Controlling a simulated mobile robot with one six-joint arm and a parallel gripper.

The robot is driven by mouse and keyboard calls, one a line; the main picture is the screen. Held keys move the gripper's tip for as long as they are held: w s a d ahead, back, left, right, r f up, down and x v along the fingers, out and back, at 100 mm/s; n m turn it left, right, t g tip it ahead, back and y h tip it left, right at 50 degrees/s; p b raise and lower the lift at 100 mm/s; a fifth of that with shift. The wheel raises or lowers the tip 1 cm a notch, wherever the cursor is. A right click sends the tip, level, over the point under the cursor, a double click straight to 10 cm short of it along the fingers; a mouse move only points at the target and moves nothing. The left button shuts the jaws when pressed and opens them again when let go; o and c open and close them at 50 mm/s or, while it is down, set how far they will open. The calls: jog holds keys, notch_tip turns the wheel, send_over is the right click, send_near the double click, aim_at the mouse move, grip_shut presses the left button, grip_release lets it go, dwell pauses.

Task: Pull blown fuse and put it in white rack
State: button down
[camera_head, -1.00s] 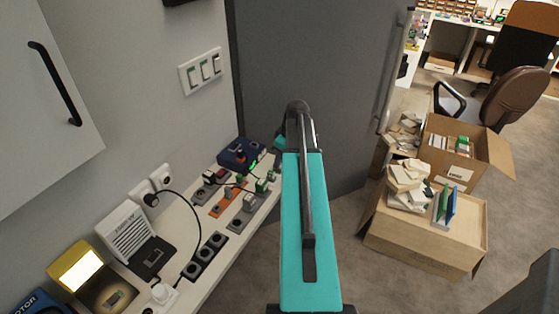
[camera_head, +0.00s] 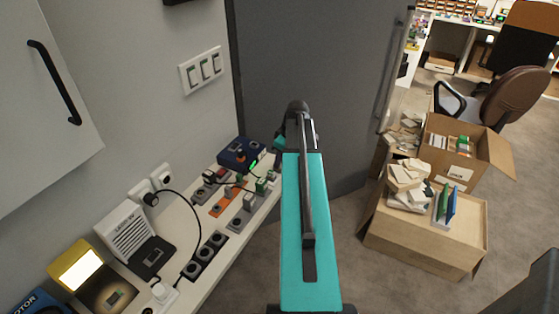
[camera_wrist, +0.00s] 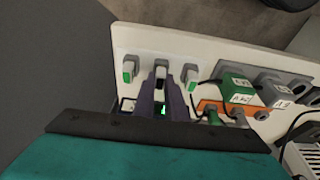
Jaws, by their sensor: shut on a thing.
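My gripper (camera_wrist: 161,98), with two dark purple fingers, shows in the wrist view above a white shelf. It is shut on the middle fuse (camera_wrist: 160,74), a pale block with a dark window, in a row of three. A fuse with a green window (camera_wrist: 128,72) stands to its left, and another green-windowed fuse (camera_wrist: 191,76) to its right. The held fuse's lower end is hidden between the fingers, so I cannot tell whether it is still seated. In the head view my arm covers the gripper and these fuses. I cannot make out a white rack for certain.
The white shelf (camera_head: 192,293) runs along the wall with sockets, cables and a dark blue box (camera_head: 240,154). A grey door (camera_head: 345,80) stands behind; cartons (camera_head: 430,235) fill the floor at right.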

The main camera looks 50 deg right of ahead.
jog(key=shift+f, duration=0.1)
jog(key=c, duration=1.7)
grip_release()
jog(key=shift+b+v, duration=1.45)
jog(key=shift+v, duration=5.45)
